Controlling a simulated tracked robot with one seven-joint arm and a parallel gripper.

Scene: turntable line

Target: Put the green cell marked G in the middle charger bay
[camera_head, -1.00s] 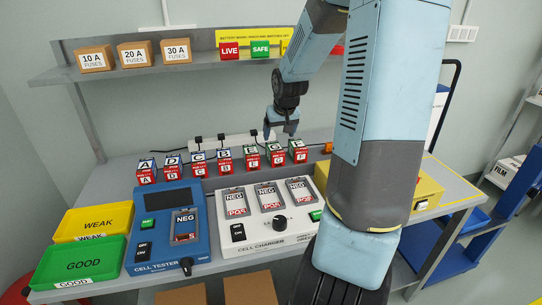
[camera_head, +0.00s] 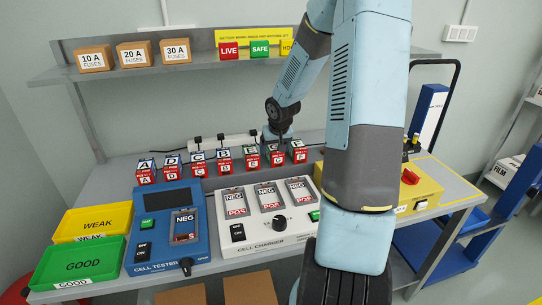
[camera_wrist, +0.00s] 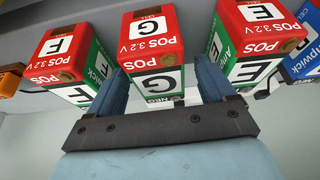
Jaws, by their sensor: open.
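The green cell marked G (camera_head: 277,157) stands upright in the row of cells at the back of the bench, between green cells E (camera_head: 251,158) and F (camera_head: 298,153). In the wrist view, cell G (camera_wrist: 152,42) shows its red POS 3.2 V end and white G label. My gripper (camera_wrist: 163,85) is open, with one finger on each side of cell G; whether they touch it I cannot tell. In the head view my gripper (camera_head: 277,138) is at cell G, partly hidden. The middle charger bay (camera_head: 269,197) on the white cell charger (camera_head: 268,232) looks empty, with NEG and POS marks.
Cells E (camera_wrist: 258,42) and F (camera_wrist: 66,52) stand close beside the fingers. Blue-marked cells (camera_head: 172,166) line the left of the row. A blue cell tester (camera_head: 160,245), WEAK tray (camera_head: 97,222) and GOOD tray (camera_head: 82,265) are at left. A shelf (camera_head: 140,72) runs above.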

